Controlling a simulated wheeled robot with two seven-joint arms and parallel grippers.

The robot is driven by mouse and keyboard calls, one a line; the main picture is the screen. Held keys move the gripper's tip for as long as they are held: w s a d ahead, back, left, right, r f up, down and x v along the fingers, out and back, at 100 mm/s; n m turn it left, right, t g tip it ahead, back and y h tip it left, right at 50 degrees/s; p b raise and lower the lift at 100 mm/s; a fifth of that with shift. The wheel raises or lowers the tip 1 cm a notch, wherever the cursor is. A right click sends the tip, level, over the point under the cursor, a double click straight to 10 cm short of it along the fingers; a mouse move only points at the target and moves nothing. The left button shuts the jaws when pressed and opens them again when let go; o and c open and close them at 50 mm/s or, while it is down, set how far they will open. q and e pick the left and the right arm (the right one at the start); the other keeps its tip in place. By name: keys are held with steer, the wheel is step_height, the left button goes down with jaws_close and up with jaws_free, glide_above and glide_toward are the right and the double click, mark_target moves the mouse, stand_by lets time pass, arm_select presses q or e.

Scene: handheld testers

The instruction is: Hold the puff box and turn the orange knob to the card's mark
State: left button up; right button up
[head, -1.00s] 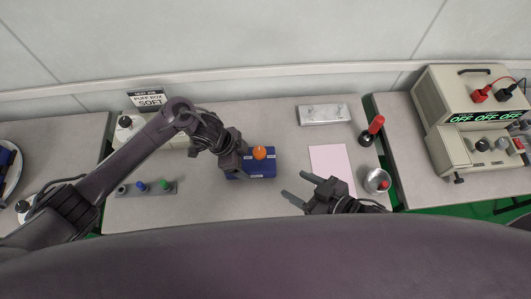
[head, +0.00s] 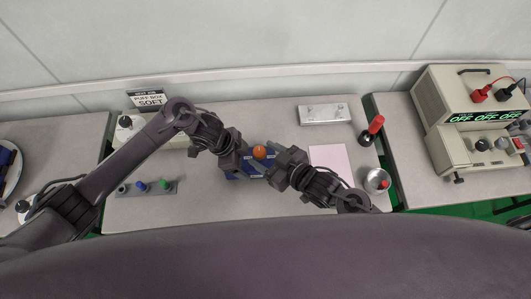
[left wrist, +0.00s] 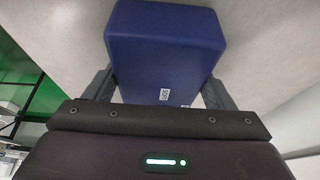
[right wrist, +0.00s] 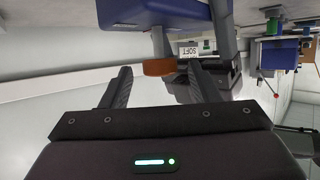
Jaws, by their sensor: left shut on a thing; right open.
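My left gripper (head: 239,162) is shut on the box, and the left wrist view shows the blue body (left wrist: 165,45) between the fingers. My right gripper (head: 276,159) is open at the right of the knob. In the right wrist view the orange knob (right wrist: 158,68) lies ahead, between the lines of the two fingers, with no clear contact. The card (head: 148,98) at the back left reads "PUFF BOX" and "SOFT".
A pink sheet (head: 331,160), a metal dish (head: 377,181), a red-handled tool (head: 374,129) and a grey block (head: 324,114) lie to the right. A beige instrument (head: 470,150) stands on the right table.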

steer(key=shift+w+a, duration=0.1)
steer(key=c, duration=1)
